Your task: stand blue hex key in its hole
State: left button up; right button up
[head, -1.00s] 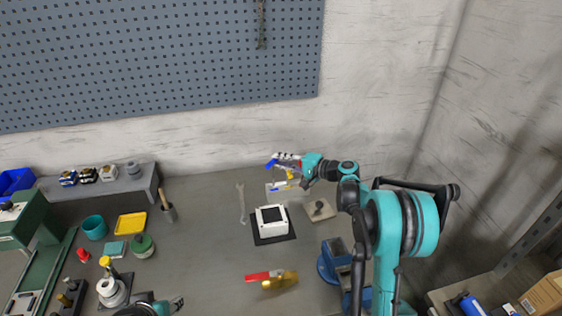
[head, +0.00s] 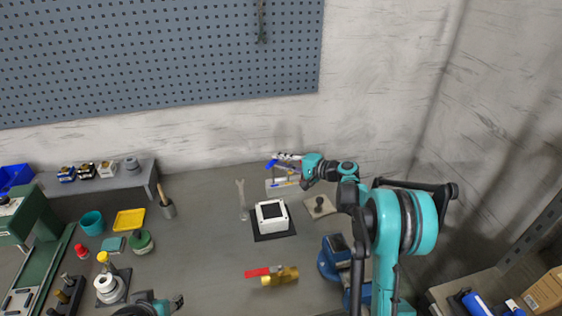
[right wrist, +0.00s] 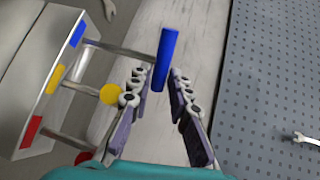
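The blue hex key (right wrist: 165,58) shows in the right wrist view as a blue sleeve on a metal shank. The shank runs to the blue-marked end of the pale holder block (right wrist: 35,75); how deep it sits is unclear. The key (head: 271,164) also shows small in the head view, over the holder (head: 281,189). My right gripper (right wrist: 158,82) has its fingertips on either side of the blue sleeve, with narrow gaps showing; it looks open. It also appears in the head view (head: 287,158). My left gripper (head: 178,302) is at the bottom edge, too small to read.
A yellow-ended key (right wrist: 112,95) and a red-ended key (right wrist: 82,157) stand out of the same holder, close to my right fingers. The pegboard wall (right wrist: 275,80) is behind. A white box (head: 272,216), a wrench (head: 241,200) and a red-handled valve (head: 280,276) lie nearby.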

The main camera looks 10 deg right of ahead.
jog(key=shift+o, duration=1.3)
jog(key=shift+s, duration=0.15)
jog(key=shift+d, duration=0.1)
jog(key=v, duration=1.2)
jog(key=shift+r, duration=0.2)
